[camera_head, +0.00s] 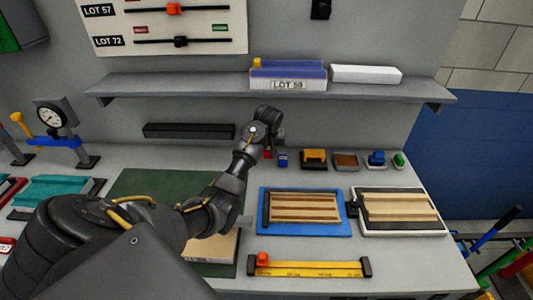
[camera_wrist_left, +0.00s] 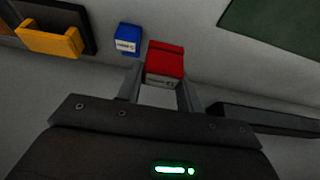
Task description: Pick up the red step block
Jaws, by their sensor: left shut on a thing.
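The red step block (camera_wrist_left: 165,60) has a red top and a pale labelled lower face. In the left wrist view it sits between the fingertips of my left gripper (camera_wrist_left: 160,84), which is shut on it. In the head view, my left gripper (camera_head: 268,150) is at the back of the bench, and only a small red part of the block (camera_head: 267,154) shows beside it. A blue block (camera_head: 283,160) stands close to its right; it also shows in the left wrist view (camera_wrist_left: 127,38). I cannot tell whether the red block touches the bench. My right gripper is not in view.
A yellow item (camera_head: 313,157) and several small items stand right along the back. A black bar (camera_head: 188,131) lies behind left. The shelf (camera_head: 200,88) overhangs the back, holding a LOT 59 box (camera_head: 288,77). A blue tray (camera_head: 264,224) lies in front; bare bench surrounds the row.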

